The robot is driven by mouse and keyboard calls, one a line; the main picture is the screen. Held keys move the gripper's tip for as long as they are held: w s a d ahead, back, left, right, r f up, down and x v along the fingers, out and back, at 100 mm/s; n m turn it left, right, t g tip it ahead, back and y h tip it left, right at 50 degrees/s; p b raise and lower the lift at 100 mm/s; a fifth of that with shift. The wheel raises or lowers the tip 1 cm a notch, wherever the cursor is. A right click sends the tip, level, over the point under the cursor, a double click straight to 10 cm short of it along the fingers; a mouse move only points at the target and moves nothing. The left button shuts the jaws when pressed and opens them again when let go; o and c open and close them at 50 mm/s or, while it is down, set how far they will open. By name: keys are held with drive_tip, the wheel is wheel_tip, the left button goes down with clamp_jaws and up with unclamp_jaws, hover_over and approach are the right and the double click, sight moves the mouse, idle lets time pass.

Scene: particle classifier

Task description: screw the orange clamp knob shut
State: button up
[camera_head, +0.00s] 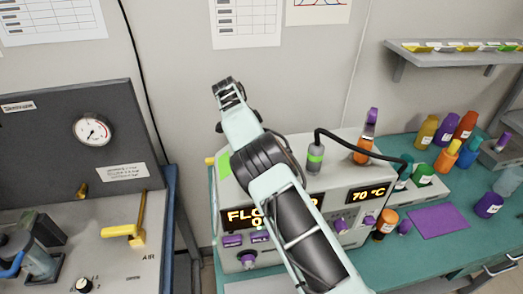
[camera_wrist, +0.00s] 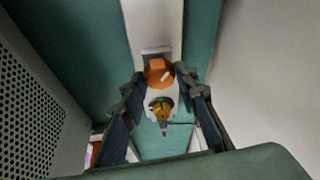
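The orange clamp knob (camera_wrist: 157,70) shows in the wrist view, with a small white mark on its face. It sits at the near end of a pale strip, ahead of my gripper (camera_wrist: 161,82). My gripper's two dark fingers are spread, one on each side of the knob, with the tips close to its sides. I cannot tell whether either finger touches it. A yellow round part (camera_wrist: 161,108) in a whitish surround shows just below the knob. In the head view my arm reaches over the instrument; the knob and my fingertips cannot be made out there.
The instrument (camera_head: 340,200) with lit displays stands on the teal bench (camera_head: 450,245). A perforated grey panel (camera_wrist: 35,95) is close on the left in the wrist view. Coloured bottles (camera_head: 443,160) stand at the right. A grey gauge cabinet (camera_head: 70,150) stands at the left.

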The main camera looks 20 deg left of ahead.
drive_tip(key=o, duration=0.4)
drive_tip(key=v, duration=0.7)
drive_tip(key=shift+s+a+r, duration=0.1)
drive_tip(key=shift+r, duration=0.1)
